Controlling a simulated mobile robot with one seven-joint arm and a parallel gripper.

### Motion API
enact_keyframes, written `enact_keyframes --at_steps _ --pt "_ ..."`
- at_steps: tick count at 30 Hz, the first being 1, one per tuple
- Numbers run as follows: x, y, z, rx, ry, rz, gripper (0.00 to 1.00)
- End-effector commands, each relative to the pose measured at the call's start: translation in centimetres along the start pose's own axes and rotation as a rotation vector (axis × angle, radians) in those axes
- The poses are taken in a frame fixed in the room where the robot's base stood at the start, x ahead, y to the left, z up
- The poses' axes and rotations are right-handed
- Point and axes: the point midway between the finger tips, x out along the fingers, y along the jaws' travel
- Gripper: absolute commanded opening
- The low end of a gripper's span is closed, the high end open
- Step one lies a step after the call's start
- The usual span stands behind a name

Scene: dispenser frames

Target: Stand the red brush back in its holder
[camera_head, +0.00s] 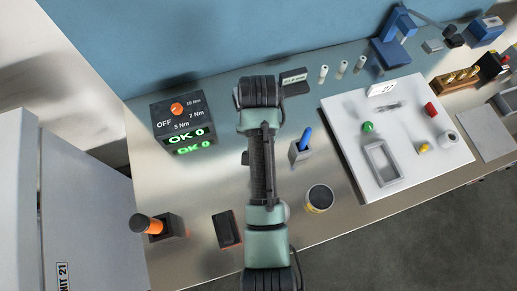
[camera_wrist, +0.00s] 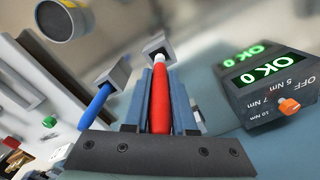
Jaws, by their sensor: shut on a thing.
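My gripper (camera_wrist: 160,78) is shut on the red brush (camera_wrist: 159,105), seen in the wrist view between its two fingers. The brush's pale end points toward a grey square holder (camera_wrist: 158,46). I cannot tell whether that end is inside the holder or only in front of it. A second grey holder (camera_wrist: 121,73) beside it bears a blue brush (camera_wrist: 95,108). In the head view that holder (camera_head: 299,154) with the blue brush (camera_head: 306,138) stands just right of my arm. My arm hides my gripper, the red brush and the other holder there.
A dark box with a green "OK 0" display (camera_head: 188,136) stands left of my arm. A round can (camera_head: 319,198), a dark block (camera_head: 227,230) and an orange-handled tool (camera_head: 149,224) stand near the front edge. A white board (camera_head: 357,150) with small parts lies right.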

Motion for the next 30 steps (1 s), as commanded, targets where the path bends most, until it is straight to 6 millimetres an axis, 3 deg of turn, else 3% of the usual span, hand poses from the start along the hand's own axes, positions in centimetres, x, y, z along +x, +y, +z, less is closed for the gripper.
enact_keyframes --at_steps 13,26,27,30 --pt "5.3 0.0 0.0 0.000 -0.001 0.000 0.00" --pt "6.2 0.0 0.0 0.000 0.001 -0.002 0.00" --pt "6.1 0.0 0.0 0.000 0.002 -0.002 0.30" --pt "6.1 0.0 0.0 0.000 0.002 -0.002 0.48"
